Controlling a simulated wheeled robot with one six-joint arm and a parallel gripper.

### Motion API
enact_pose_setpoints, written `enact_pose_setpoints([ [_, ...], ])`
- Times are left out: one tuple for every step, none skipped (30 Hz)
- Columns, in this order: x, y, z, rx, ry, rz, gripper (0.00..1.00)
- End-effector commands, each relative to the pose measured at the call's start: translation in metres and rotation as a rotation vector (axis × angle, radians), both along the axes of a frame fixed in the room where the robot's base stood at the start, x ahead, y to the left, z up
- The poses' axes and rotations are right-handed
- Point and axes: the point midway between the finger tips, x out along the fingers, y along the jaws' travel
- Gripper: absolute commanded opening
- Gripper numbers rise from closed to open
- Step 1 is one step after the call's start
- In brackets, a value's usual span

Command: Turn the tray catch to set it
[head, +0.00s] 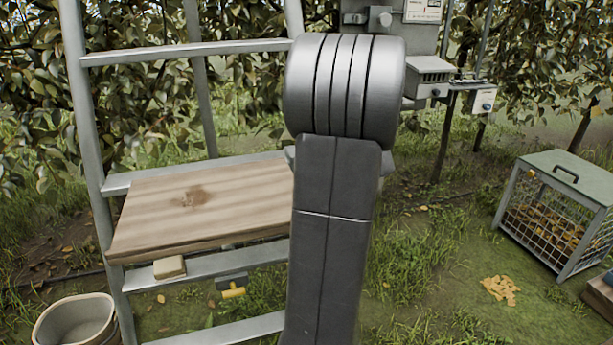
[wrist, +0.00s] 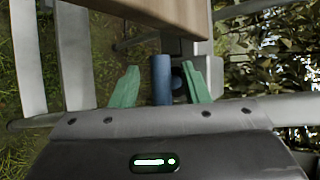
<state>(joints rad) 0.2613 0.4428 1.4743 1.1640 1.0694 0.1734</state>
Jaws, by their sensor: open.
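The wooden tray (head: 205,205) sits on the metal ladder in the head view, and its underside edge (wrist: 150,10) shows at the top of the wrist view. A blue upright post-like piece (wrist: 161,80), which looks like the tray catch, stands just below the tray edge with a dark round part (wrist: 177,78) at its right. My gripper (wrist: 160,88) has its two green fingers spread, one on each side of the blue piece. I cannot tell whether either finger touches it. In the head view, my arm hides the gripper and the catch.
The ladder's rails (head: 88,150) frame the tray. A beige block (head: 169,267) and a dark item with a yellow part (head: 232,287) are below it. A bucket (head: 75,322) stands at lower left, a wire crate (head: 550,215) at right.

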Motion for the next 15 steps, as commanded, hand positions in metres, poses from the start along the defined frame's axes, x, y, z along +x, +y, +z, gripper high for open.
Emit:
enact_pose_setpoints([
  [-0.001, -0.001, 0.002, 0.001, -0.001, 0.000, 0.42],
  [-0.002, -0.003, 0.003, 0.001, -0.001, 0.000, 0.42],
  [-0.004, -0.005, 0.005, 0.000, -0.002, -0.001, 0.42],
  [-0.005, -0.008, 0.007, 0.000, -0.002, -0.002, 0.42],
  [-0.007, -0.011, 0.009, 0.000, -0.003, -0.003, 0.42],
  [-0.011, -0.016, 0.013, -0.001, -0.004, -0.004, 0.42],
  [-0.014, -0.020, 0.016, 0.000, -0.003, -0.003, 0.42],
  [-0.018, -0.025, 0.019, 0.000, -0.004, -0.005, 0.42],
  [-0.023, -0.031, 0.024, -0.001, -0.003, -0.005, 0.42],
  [-0.026, -0.037, 0.028, -0.001, -0.003, -0.006, 0.42],
  [-0.031, -0.042, 0.031, -0.001, -0.003, -0.006, 0.42],
  [-0.036, -0.049, 0.035, -0.001, -0.003, -0.006, 0.42],
  [-0.039, -0.053, 0.039, -0.001, -0.003, -0.006, 0.42],
  [-0.043, -0.058, 0.042, -0.001, -0.003, -0.006, 0.42],
  [-0.048, -0.064, 0.046, -0.001, -0.003, -0.006, 0.42],
])
